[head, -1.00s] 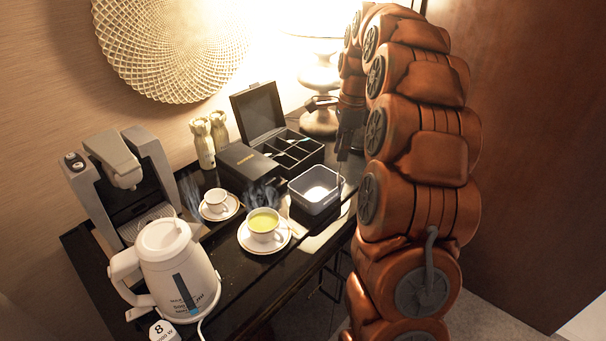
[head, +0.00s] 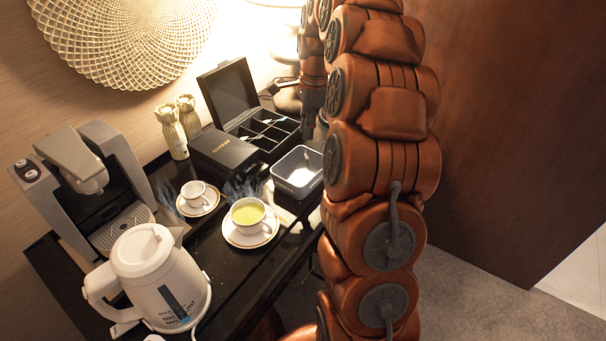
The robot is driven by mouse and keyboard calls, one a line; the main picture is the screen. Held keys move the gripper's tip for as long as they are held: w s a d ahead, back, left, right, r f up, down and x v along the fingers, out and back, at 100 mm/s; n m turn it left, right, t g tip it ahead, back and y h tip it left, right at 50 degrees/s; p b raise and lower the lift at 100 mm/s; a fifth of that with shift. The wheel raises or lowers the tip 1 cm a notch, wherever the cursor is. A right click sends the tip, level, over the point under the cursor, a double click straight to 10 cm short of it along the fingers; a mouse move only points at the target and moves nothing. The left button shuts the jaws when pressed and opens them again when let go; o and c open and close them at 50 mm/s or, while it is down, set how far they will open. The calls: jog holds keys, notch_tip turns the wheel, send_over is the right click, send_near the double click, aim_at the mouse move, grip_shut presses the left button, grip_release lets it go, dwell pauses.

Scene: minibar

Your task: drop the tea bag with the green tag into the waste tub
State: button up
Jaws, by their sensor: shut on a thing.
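The waste tub (head: 281,184) is a small grey square tub near the table's right front edge, open at the top, with something white inside. My gripper (head: 309,128) is a dark shape above and behind the tub in the picture, mostly hidden by my own arm. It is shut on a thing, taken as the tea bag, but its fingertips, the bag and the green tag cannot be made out. A white cup (head: 249,224) of yellow-green tea stands on a saucer (head: 250,241) left of the tub.
A black compartment box (head: 228,93) with its lid up and a closed black box (head: 222,152) stand behind the tub. A smaller cup (head: 195,194), a white kettle (head: 157,277) and a coffee machine (head: 75,190) fill the left. A lamp stands at the back.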

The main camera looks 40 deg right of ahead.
jog(key=shift+f, duration=1)
jog(key=o, duration=0.7)
jog(key=shift+o, duration=0.2)
jog(key=shift+r, duration=0.15)
notch_tip(320, 180, up, 12)
jog(key=d, duration=0.1)
jog(key=shift+s+d, duration=0.15)
jog(key=shift+s, duration=0.15)
